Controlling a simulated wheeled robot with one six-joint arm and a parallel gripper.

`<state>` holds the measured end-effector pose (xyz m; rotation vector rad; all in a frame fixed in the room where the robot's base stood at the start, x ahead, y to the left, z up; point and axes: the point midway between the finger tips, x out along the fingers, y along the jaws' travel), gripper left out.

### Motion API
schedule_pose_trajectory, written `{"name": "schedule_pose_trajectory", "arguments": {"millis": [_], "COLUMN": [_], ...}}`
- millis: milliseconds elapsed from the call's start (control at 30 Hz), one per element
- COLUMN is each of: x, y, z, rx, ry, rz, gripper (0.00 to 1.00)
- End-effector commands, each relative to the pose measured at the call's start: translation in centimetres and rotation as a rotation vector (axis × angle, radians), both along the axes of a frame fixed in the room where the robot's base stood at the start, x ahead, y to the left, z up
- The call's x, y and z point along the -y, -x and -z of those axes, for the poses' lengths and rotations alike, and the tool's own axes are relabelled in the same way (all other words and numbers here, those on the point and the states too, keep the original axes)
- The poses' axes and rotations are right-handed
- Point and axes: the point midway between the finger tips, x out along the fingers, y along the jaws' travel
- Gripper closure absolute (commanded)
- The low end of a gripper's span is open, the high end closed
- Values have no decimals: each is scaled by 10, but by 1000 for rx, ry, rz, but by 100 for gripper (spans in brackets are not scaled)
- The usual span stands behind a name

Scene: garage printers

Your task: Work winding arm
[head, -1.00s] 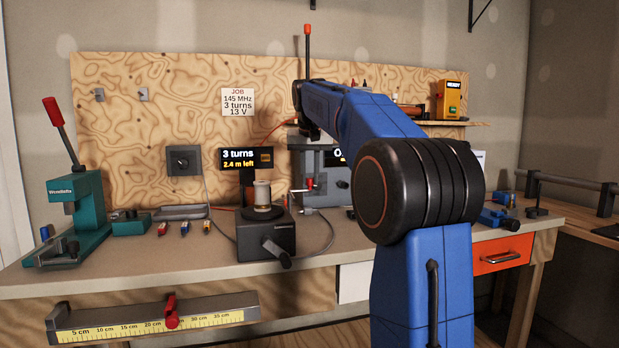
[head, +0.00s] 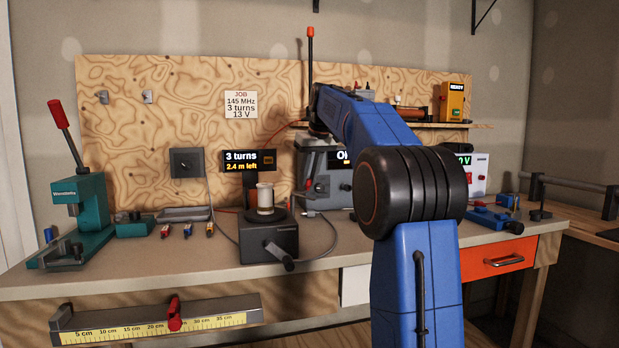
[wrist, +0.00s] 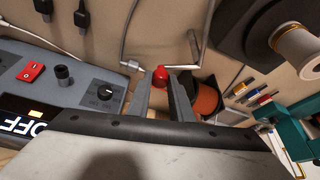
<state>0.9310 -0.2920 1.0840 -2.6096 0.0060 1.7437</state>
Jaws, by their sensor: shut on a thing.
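In the wrist view, my gripper (wrist: 163,90) is shut on a red knob (wrist: 160,77), which shows between the fingertips. A bent silver rod (wrist: 124,45) lies just beyond the knob; it appears to be the winding arm, but their joint is unclear. An orange-brown cylinder with a black end (wrist: 207,97) is right of the fingers.
The black spool stand (head: 268,240) with a pale spool (head: 265,197) and crank is left of the grey machine. Its screen (head: 249,161) reads 3 turns, 2.4 m left. A teal press (head: 88,205) is far left. Cables run along the bench. Bare bench (head: 190,265) lies in front.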

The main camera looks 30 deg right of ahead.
Motion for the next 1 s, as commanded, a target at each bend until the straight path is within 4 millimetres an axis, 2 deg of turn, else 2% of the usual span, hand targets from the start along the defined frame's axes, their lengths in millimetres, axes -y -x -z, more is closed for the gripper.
{"name": "schedule_pose_trajectory", "arguments": {"millis": [333,367,433,767,867,1000], "x": [0,0,0,0,0,0], "y": [-1,-1,-1,0,2,10], "z": [0,0,0,-1,-7,-26], "rx": [1,1,1,0,1,3], "ry": [1,1,1,1,1,2], "rz": [-3,-3,-2,-2,-2,-1], "gripper": [100,78,62,62,62,62]}}
